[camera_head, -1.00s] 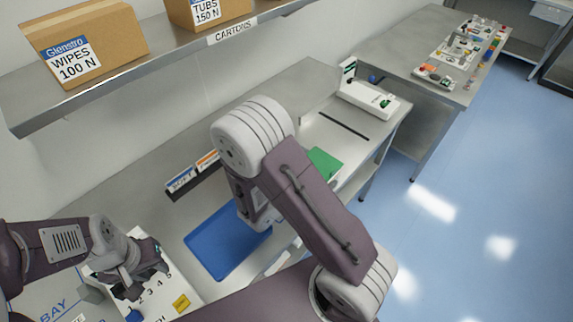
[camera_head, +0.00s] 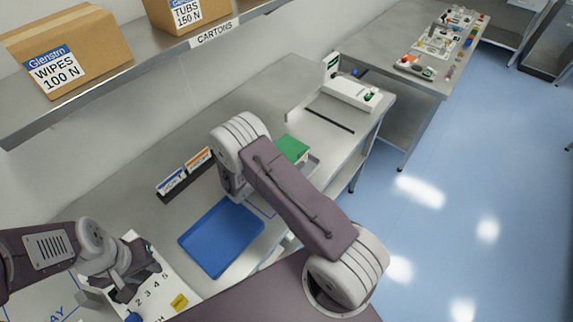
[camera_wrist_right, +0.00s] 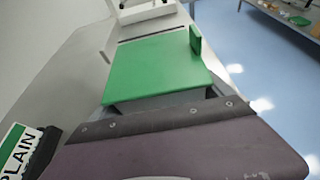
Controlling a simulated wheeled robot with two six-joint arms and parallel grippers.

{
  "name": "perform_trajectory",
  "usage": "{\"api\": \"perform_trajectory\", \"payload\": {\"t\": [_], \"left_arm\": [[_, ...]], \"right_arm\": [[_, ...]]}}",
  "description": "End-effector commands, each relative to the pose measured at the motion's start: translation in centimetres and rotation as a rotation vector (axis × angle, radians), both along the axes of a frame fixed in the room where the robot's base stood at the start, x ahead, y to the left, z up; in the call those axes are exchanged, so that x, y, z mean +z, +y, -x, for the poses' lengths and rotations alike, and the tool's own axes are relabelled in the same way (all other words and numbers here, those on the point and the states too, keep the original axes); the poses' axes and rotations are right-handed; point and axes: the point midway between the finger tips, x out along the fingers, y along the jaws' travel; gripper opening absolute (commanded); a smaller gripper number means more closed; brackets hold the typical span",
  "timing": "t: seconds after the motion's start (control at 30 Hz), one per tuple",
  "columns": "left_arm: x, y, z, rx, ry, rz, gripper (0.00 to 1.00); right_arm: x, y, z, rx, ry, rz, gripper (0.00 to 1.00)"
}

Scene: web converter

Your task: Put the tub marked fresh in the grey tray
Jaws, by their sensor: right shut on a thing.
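My right arm crosses the middle of the head view, and its gripper is hidden there behind the arm. In the right wrist view, the purple body of my right gripper (camera_wrist_right: 175,150) fills the bottom. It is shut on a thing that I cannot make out. A flat green surface with a raised green tab (camera_wrist_right: 160,68) lies just beyond it, over a grey edge. The green thing (camera_head: 293,147) also shows past the arm in the head view, beside a grey rim (camera_head: 313,166). I see no "fresh" marking. My left gripper (camera_head: 146,268) is over a numbered white board; its jaws are unclear.
A blue tray (camera_head: 190,242) lies on the bench below my right arm. Blue and orange label cards (camera_head: 185,172) stand behind it. A PLAIN label (camera_wrist_right: 18,152) shows at lower left in the wrist view.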

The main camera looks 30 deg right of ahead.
Motion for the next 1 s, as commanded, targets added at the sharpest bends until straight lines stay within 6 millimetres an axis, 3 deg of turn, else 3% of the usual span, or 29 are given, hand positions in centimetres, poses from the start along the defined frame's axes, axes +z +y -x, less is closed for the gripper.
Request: {"api": "perform_trajectory", "payload": {"t": [0.23, 0.6, 0.63, 0.67, 0.93, 1.0], "left_arm": [[0.9, 0.0, 0.0, 0.000, 0.000, 0.000, 0.33], [0.3, 0.0, 0.0, 0.000, 0.000, 0.000, 0.33], [0.4, 0.0, 0.0, 0.000, 0.000, 0.000, 0.33], [0.4, 0.0, 0.0, 0.000, 0.000, 0.000, 0.33], [1.0, 0.0, 0.0, 0.000, 0.000, 0.000, 0.33], [0.4, 0.0, 0.0, 0.000, 0.000, 0.000, 0.33]], "right_arm": [[-3.6, 0.0, 0.1, 0.000, 0.003, 0.001, 0.28], [-4.4, 0.0, 0.1, 0.000, 0.001, 0.000, 0.28], [-4.3, 0.0, 0.1, 0.000, 0.001, 0.000, 0.96], [-4.2, 0.0, 0.1, 0.000, 0.001, 0.000, 1.00], [-3.6, 0.0, 0.1, 0.000, 0.001, 0.000, 1.00], [-3.6, 0.9, 0.3, 0.003, 0.000, 0.000, 1.00]]}}
